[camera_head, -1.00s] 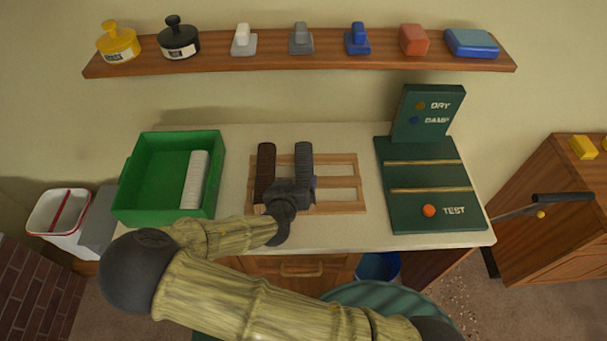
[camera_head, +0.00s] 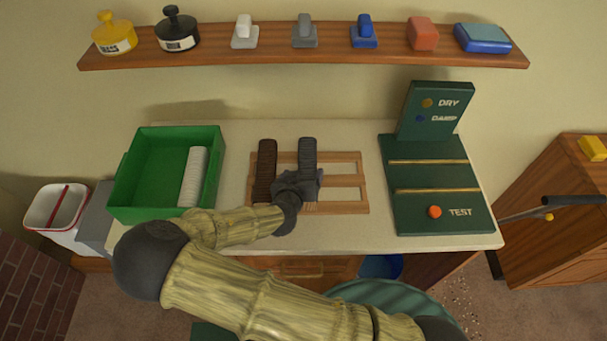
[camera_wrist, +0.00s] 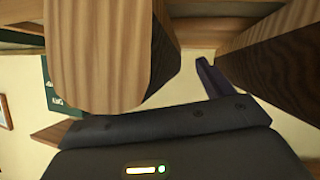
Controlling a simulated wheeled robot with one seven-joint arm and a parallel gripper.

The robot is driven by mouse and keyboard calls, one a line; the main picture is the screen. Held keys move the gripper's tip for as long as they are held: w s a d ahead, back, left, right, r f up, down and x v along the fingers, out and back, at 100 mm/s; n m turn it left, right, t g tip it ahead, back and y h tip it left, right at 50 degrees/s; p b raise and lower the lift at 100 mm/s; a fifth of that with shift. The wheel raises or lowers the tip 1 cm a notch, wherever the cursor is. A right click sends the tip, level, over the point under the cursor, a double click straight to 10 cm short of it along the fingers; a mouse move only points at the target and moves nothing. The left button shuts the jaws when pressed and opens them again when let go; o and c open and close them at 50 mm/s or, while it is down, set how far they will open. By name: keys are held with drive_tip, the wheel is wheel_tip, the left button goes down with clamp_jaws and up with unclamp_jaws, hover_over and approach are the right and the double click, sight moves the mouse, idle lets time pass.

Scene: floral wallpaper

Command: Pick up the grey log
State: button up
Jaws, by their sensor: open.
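My gripper (camera_head: 307,182) is open at the near end of the grey log and covers that end in the head view. I cannot tell whether the fingers touch it. In the wrist view, a dark finger (camera_wrist: 212,80) shows beside large, close wooden shapes with pale grain and dark sides. I cannot tell which of these is the grey log.
A green bin (camera_head: 119,185) with a whitish log (camera_head: 193,177) stands left on the counter. A green test board (camera_head: 430,175) stands at the right. A wall shelf (camera_head: 280,61) holds bottles, stamp-like tools and blocks. The rack's right side is empty.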

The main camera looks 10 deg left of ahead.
drive_tip(key=shift+w+d+f, duration=0.1)
drive_tip(key=shift+w+d, duration=0.2)
drive_tip(key=shift+d, duration=0.05)
drive_tip(key=shift+c, duration=0.9)
drive_tip(key=shift+d, duration=0.1)
drive_tip(key=c, duration=0.3)
drive_tip(key=shift+s+a, duration=0.15)
drive_tip(key=shift+a, duration=0.05)
drive_tip(key=c, duration=0.8)
drive_tip(key=shift+c, duration=0.3)
drive_tip(key=shift+a, duration=0.1)
